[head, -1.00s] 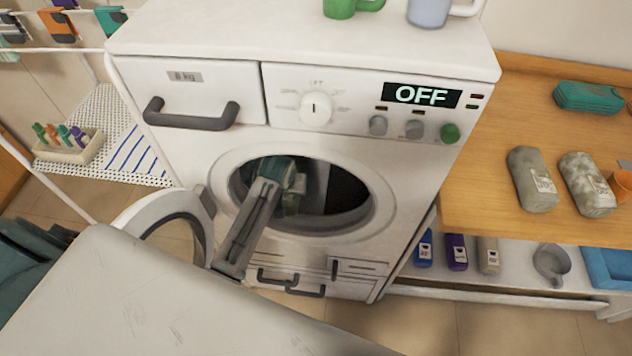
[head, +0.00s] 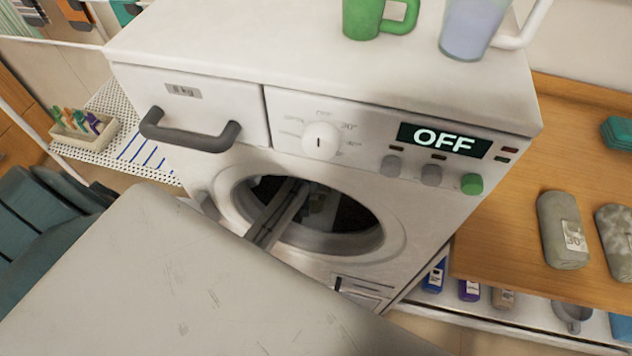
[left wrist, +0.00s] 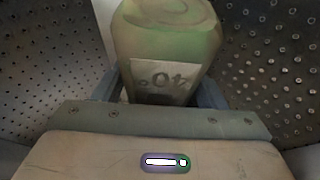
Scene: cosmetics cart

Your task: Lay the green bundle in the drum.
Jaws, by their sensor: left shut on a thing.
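The green bundle (left wrist: 172,38) shows in the left wrist view, with a pale tag marked 40° facing the camera. My left gripper (left wrist: 158,88) is shut on it, one finger on each side. The drum's perforated metal wall (left wrist: 268,60) surrounds both on the left and right. In the head view my left arm reaches through the round opening of the washing machine (head: 430,215), into the dark drum (head: 352,213). The gripper's tips and the bundle are mostly hidden in shadow there. My right gripper is not in view.
The machine's display reads OFF. A green mug (head: 362,18) and a pale blue mug (head: 470,28) stand on its top. A wooden shelf (head: 500,235) on the right holds grey bundles (head: 564,230). The clothespin box (head: 82,130) sits at left.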

